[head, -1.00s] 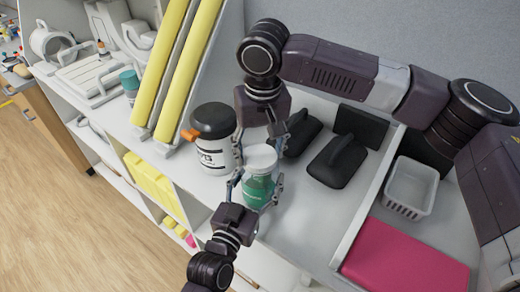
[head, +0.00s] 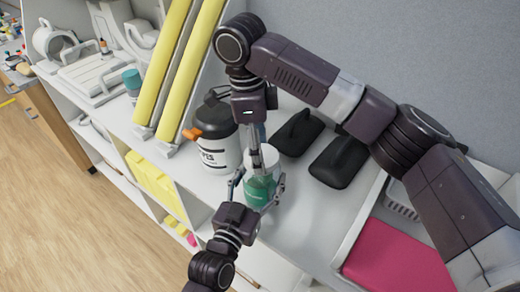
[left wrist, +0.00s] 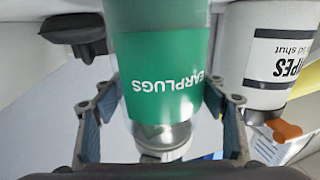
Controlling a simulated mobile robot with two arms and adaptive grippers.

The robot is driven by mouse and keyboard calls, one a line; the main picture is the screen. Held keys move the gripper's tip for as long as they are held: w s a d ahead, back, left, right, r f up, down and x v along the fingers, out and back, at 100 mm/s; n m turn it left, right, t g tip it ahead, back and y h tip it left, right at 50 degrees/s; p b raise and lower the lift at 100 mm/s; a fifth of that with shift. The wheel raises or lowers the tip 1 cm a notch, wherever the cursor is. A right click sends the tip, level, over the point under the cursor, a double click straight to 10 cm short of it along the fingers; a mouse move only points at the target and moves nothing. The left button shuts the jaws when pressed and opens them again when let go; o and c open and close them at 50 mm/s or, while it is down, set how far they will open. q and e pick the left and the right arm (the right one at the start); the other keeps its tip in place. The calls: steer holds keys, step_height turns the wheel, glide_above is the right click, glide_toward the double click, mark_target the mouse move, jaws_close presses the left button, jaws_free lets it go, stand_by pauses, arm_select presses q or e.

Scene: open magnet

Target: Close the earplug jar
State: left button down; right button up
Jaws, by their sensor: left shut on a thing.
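The earplug jar (head: 259,193) is a clear jar with a green label and a pale top, upright on the white shelf top. In the left wrist view the jar (left wrist: 165,75) reads "EARPLUGS" upside down. My left gripper (head: 258,184) is shut on the jar, a finger on each side. My right gripper (head: 262,162) points down over the jar's top, its fingers seen edge-on. It hides part of the top, so I cannot tell how the lid sits or whether these fingers grip it.
A white wipes canister (head: 217,140) with a black lid and orange tab stands close behind-left of the jar. Black padded blocks (head: 340,160) lie to the right. A white basket (head: 401,200) and pink panel (head: 395,258) are farther right. Yellow bars (head: 180,75) stand at left.

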steer(key=m, duration=0.3)
steer(key=shift+r, duration=0.1)
steer(key=o, duration=0.7)
steer(key=shift+r, duration=2.2)
steer(key=shift+c, duration=0.4)
